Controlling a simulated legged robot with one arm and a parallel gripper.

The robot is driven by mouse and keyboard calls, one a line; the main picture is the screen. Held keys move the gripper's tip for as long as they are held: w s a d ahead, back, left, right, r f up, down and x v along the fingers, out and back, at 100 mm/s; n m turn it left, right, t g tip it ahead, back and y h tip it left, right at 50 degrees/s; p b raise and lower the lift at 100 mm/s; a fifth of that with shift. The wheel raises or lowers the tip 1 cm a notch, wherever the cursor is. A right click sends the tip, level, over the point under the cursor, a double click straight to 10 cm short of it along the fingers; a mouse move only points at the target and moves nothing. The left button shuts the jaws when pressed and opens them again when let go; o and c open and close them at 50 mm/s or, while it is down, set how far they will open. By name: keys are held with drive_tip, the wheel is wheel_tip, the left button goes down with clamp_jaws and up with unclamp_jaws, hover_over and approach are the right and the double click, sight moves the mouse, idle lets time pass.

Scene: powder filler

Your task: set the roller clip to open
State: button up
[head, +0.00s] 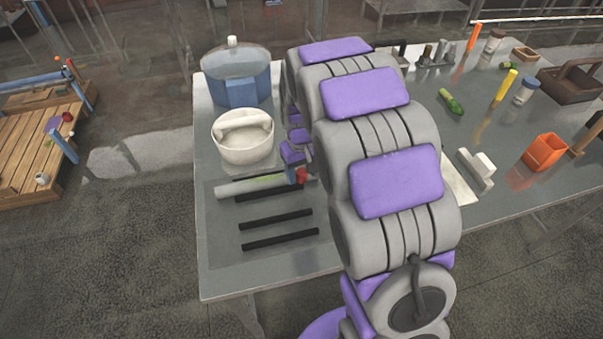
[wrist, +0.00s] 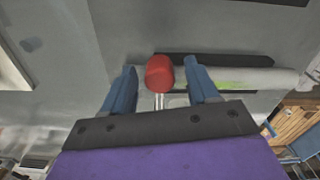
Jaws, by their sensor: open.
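A pale grey cylinder with a green streak (head: 240,187) lies on the table's near left part, and it crosses the wrist view (wrist: 245,80). A red knob on a thin metal stem (wrist: 159,73) stands beside it; the knob also shows at the cylinder's right end in the head view (head: 302,175). I cannot make out which part is the roller clip; the red knob may belong to it. My gripper (wrist: 160,69) is open, with one blue finger on each side of the red knob. Small gaps seem to remain between the fingers and the knob. My arm hides much of the head view.
Black strips (head: 278,230) lie on the grey mat (head: 222,248). A white handled tub (head: 243,150) and a blue lidded pot (head: 240,92) stand behind. An orange cup (head: 544,152), a white block (head: 484,163) and a brown carrier (head: 575,92) are to the right.

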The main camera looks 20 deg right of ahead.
drive_tip(key=shift+f, duration=0.3)
drive_tip(key=shift+c, duration=0.2)
clamp_jaws()
idle(0.3)
